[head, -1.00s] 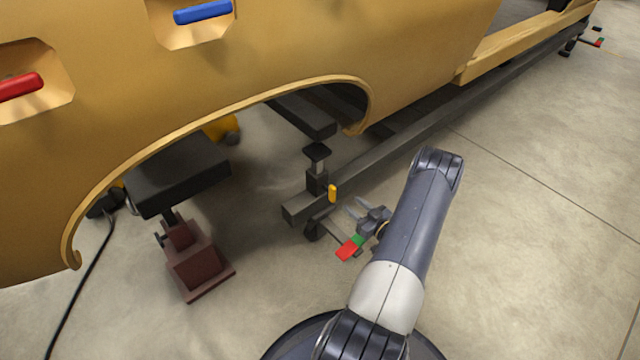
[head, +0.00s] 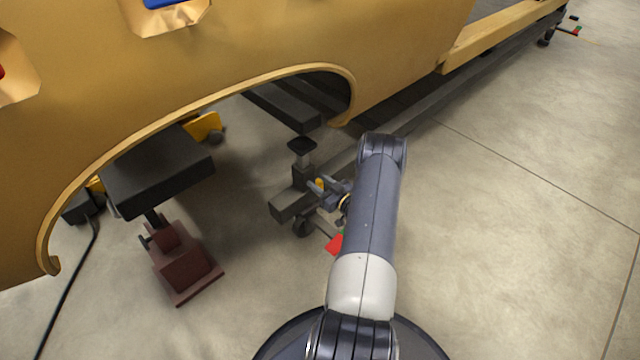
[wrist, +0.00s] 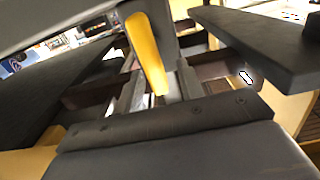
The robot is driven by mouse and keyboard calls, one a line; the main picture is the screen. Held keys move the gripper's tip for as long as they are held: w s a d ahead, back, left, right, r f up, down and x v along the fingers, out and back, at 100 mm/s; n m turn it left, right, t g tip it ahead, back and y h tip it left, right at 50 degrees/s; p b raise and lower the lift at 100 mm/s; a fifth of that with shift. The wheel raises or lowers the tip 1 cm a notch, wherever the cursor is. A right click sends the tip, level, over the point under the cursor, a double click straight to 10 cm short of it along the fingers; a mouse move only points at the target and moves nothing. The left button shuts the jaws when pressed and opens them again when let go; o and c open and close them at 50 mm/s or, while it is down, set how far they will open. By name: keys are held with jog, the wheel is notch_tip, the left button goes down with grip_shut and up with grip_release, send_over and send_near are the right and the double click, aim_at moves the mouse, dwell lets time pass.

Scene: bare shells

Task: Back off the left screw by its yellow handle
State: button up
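The yellow handle (head: 320,184) of the left screw stands upright beside the black-topped screw post (head: 302,160) on the dark frame beam. My gripper (head: 324,192) is at the handle, with its fingers apart. In the wrist view the yellow handle (wrist: 147,52) is large and close, with its lower end between two grey fingers. I cannot tell whether either finger touches it. My arm hides part of the beam.
The yellow body shell (head: 230,60) hangs over the work spot, its arch edge just above. A black-topped maroon stand (head: 185,262) is at left. A red-ended bar (head: 334,243) lies near my arm. Open floor is at right.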

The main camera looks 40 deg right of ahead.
grip_shut()
dwell(0.3)
